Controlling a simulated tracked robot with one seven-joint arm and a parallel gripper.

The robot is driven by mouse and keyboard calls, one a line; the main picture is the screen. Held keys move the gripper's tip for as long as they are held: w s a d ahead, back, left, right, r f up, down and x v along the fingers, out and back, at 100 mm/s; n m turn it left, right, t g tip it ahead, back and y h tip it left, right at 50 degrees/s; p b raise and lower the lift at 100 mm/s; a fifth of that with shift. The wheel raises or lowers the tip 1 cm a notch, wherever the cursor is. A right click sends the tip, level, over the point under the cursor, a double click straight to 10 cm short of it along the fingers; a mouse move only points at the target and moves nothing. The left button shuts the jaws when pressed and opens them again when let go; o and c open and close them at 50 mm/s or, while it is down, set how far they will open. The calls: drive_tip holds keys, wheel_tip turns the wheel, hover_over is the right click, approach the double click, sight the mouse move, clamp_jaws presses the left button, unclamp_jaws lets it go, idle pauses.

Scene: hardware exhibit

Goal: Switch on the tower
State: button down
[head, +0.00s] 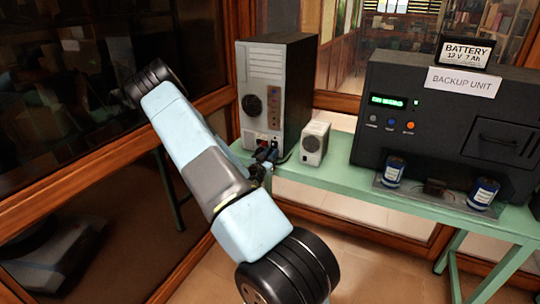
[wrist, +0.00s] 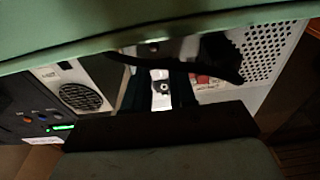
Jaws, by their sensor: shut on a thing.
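The tower (head: 275,85) is a dark case with a light grey panel, standing on the left end of the green table. Its panel has a round fan grille and a red part low down. My gripper (head: 265,157) is low in front of that panel and hides part of it. In the wrist view, which is upside down, my gripper (wrist: 161,92) is shut on a small pale piece (wrist: 162,86) with a round spot; I cannot tell what it is. A red switch-like part (wrist: 203,80) is beside the fingers. The tower's perforated side (wrist: 268,55) is at the right.
A small white box (head: 314,143) with a round grille stands right of the tower. The backup unit (head: 400,85) with a green display stands farther right, with blue-and-white cylinders (head: 393,170) before it. A dark cable (wrist: 222,58) runs close to my fingers. The green table (head: 340,178) is narrow.

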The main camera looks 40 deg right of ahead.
drive_tip(key=c, duration=0.9)
unclamp_jaws()
drive_tip(key=v, duration=1.4)
drive_tip(key=shift+d+f, duration=0.1)
